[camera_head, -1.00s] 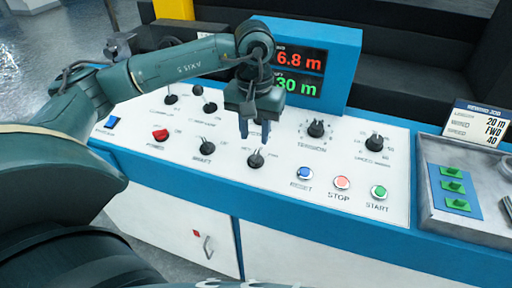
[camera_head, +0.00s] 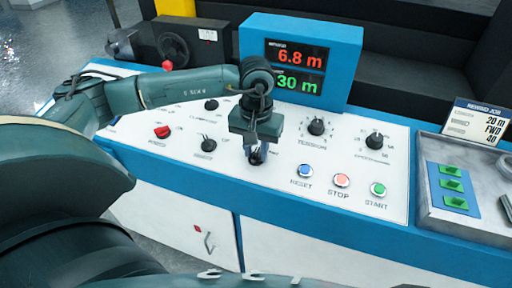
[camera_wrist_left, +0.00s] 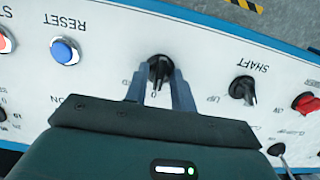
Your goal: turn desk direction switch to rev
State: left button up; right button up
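The direction switch (camera_head: 256,157) is a black rotary knob on the white desk panel, below the display. It also shows in the left wrist view (camera_wrist_left: 159,68), with its label mostly hidden by my gripper. My left gripper (camera_head: 256,151) points down over it. In the left wrist view, the two fingers of my left gripper (camera_wrist_left: 160,76) stand on either side of the knob, apart from each other. I cannot tell whether they touch it. The knob's exact setting is hard to read. My right gripper is not in view.
The shaft switch (camera_head: 208,145) and a red knob (camera_head: 162,132) lie left of the direction switch. The reset (camera_head: 305,171), stop (camera_head: 341,180) and start (camera_head: 379,189) buttons lie right. The blue display housing (camera_head: 350,50) stands behind. A job card (camera_head: 477,122) stands at a metal tray.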

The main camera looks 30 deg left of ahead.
pick_arm(q)
jog(key=shift+c, duration=1)
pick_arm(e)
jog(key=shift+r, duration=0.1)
